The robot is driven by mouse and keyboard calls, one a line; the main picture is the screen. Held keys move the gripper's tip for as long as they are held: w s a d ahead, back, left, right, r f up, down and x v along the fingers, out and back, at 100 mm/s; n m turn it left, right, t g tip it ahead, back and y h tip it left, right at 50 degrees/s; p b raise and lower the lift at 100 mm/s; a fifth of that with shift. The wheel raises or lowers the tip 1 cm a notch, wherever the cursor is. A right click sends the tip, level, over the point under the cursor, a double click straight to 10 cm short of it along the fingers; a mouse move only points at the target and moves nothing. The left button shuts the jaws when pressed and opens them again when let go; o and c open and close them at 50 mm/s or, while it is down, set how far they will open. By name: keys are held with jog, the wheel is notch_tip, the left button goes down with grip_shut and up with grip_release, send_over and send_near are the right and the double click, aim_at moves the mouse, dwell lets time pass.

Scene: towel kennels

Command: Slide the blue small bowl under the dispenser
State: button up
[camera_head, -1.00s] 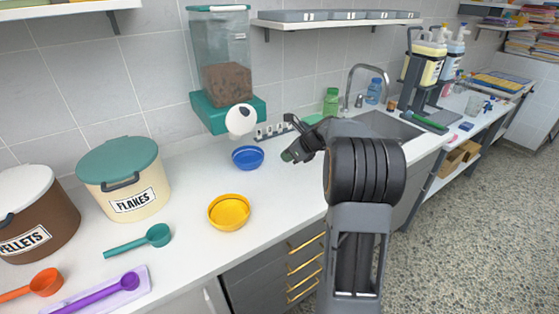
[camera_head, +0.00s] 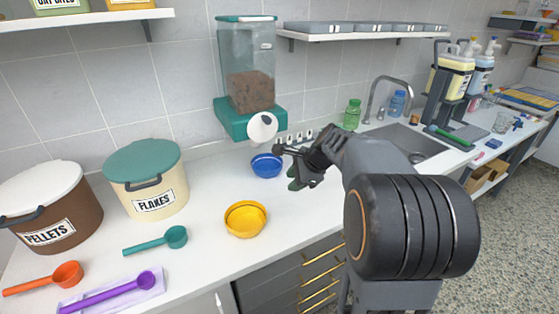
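The blue small bowl (camera_head: 267,166) sits upright on the white counter, below and slightly in front of the dispenser (camera_head: 249,85). The dispenser is a clear bin with brown kibble, a teal base and a white round knob (camera_head: 263,127). My gripper (camera_head: 284,165) is just right of the bowl, at about counter height. One dark finger points toward the bowl's far side and another part hangs lower, nearer the front. The fingers look spread apart, with nothing visible between them. Whether a finger touches the bowl cannot be told.
A yellow bowl (camera_head: 245,219) stands in front of the blue one. The flakes bin (camera_head: 147,183), pellets bin (camera_head: 50,207) and teal scoop (camera_head: 160,240) are left. Green bottle (camera_head: 352,114) and sink (camera_head: 408,141) are right. A socket strip runs behind the gripper.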

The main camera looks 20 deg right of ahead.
jog(key=shift+o, duration=0.4)
jog(key=s+a+n+g+h, duration=0.1)
jog(key=s+a+n, duration=0.5)
jog(key=s+n, duration=0.2)
jog(key=shift+f+h, duration=0.25)
jog(key=shift+h, duration=0.15)
jog(key=s+a+f+n+h, duration=0.2)
jog(key=s+f+n, duration=0.1)
jog(key=s+n, duration=0.7)
jog(key=shift+a+n+g+h, duration=0.3)
jog(key=shift+n+g, duration=0.1)
jog(key=shift+n, duration=0.7)
jog(key=shift+a, duration=0.1)
